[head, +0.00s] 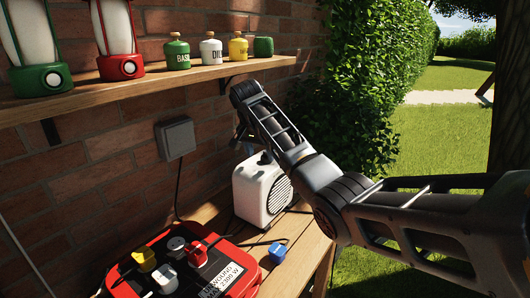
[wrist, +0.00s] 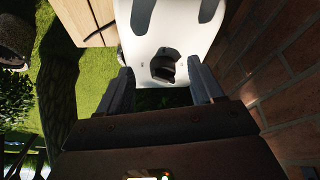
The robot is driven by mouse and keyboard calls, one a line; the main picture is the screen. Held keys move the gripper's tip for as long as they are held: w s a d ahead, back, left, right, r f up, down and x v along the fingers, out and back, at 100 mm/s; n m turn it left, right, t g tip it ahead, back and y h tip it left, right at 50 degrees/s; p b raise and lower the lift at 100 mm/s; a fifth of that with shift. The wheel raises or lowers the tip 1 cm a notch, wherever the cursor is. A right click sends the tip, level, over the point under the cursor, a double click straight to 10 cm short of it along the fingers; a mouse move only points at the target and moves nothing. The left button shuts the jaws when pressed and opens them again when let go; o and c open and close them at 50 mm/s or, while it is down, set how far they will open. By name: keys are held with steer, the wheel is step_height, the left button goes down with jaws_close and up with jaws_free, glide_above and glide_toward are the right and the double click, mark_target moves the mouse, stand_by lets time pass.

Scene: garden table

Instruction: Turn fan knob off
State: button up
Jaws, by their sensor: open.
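The fan (head: 261,190) is a white box with a dark round grille on its side, standing on the wooden table against the brick wall. Its white top (wrist: 155,35) shows in the wrist view, with a dark knob (wrist: 163,66) on it. The knob also shows small in the head view (head: 264,158). My gripper (wrist: 163,84) is open above the fan's top, with one finger on each side of the knob and gaps between. Nothing is between the fingers except the knob in view; I cannot tell its exact depth. In the head view my arm hides most of the gripper.
A red power strip box (head: 237,284) with several plugs lies on the table (head: 301,246) in front. A blue block-like plug (head: 277,252) sits beside it. A shelf (head: 160,77) with lanterns and small canisters runs above. A grey wall box (head: 175,138) is at left.

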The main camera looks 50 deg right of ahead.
mark_target(265, 155)
steer(key=d, duration=0.2)
steer(key=shift+w+d+r, duration=0.1)
steer(key=shift+w+d, duration=0.3)
steer(key=shift+p+x, duration=0.45)
steer(key=shift+x, duration=0.6)
steer(key=shift+d+f, duration=0.1)
steer(key=shift+f, duration=0.45)
steer(key=c, duration=1)
